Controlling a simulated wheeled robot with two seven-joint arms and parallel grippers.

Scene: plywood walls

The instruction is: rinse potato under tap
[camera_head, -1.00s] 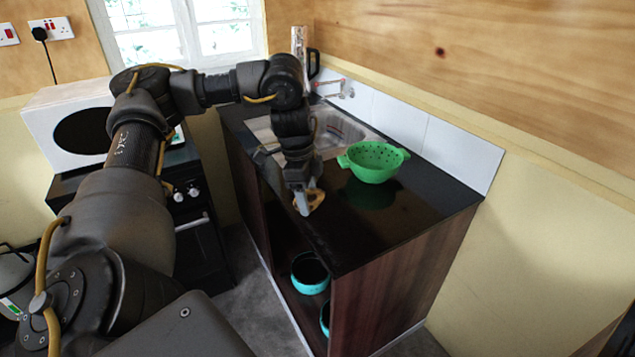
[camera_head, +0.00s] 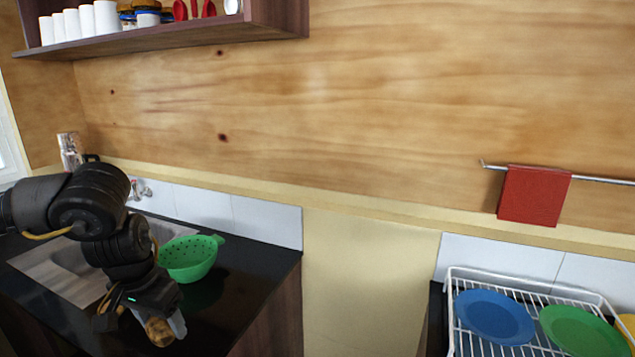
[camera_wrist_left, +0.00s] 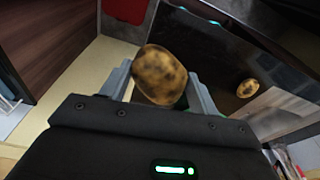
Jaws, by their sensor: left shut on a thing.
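My left gripper (camera_head: 163,328) is shut on a brown, dark-speckled potato (camera_head: 158,332) over the front part of the black worktop (camera_head: 225,320). In the left wrist view the potato (camera_wrist_left: 160,75) sits between the two grey fingers. The sink (camera_head: 60,270) is at the left of the worktop, partly hidden behind my left arm. The tap (camera_head: 142,190) is at the wall behind the sink, with its lower part hidden by my arm. My right gripper is out of view.
A green colander (camera_head: 190,258) stands on the worktop right of the sink, close behind my left gripper. A white dish rack (camera_head: 455,290) with blue and green plates is at the right. A red cloth (camera_head: 534,195) hangs on a rail. A shelf is above.

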